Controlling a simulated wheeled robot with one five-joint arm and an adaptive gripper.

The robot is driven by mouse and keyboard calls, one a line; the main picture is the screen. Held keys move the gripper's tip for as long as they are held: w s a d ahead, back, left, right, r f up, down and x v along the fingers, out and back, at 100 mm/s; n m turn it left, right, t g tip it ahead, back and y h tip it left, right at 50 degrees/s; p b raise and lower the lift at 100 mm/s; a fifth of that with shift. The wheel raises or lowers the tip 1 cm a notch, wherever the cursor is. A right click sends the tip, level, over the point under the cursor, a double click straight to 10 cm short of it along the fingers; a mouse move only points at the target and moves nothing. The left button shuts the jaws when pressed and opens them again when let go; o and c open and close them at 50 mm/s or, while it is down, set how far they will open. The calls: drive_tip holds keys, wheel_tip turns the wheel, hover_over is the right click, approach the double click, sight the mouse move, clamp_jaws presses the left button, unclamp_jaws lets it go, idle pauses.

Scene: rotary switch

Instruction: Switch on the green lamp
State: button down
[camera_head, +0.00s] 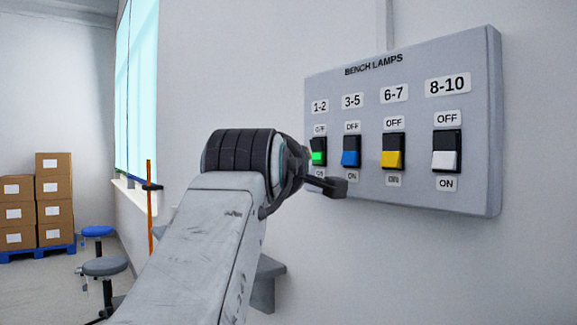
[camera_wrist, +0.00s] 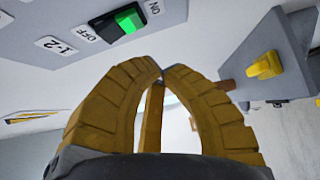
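A grey wall panel headed BENCH LAMPS (camera_head: 405,110) carries a row of rocker switches. The green switch (camera_head: 318,157) is at the far left under the 1-2 label. Its coloured part sits toward the ON label, with black above it toward OFF. In the wrist view the green switch (camera_wrist: 129,21) is at the top, between OFF and ON. My gripper (camera_head: 335,187) is just below the green switch in the head view and partly covers its ON label. In the wrist view my gripper's yellow-padded fingers (camera_wrist: 161,73) meet at the tips, apart from the switch, with nothing between them.
Blue (camera_head: 351,158), yellow (camera_head: 393,159) and white (camera_head: 445,161) switches sit to the right on the panel. A grey block with a yellow part (camera_wrist: 265,66) shows at right in the wrist view. Stools (camera_head: 104,266) and stacked boxes (camera_head: 52,190) are far left.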

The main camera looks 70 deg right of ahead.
drive_tip(key=s+a, duration=0.2)
drive_tip(key=a, duration=0.7)
drive_tip(key=shift+a+f, duration=0.2)
drive_tip(key=shift+f, duration=0.2)
drive_tip(key=shift+w+f, duration=0.1)
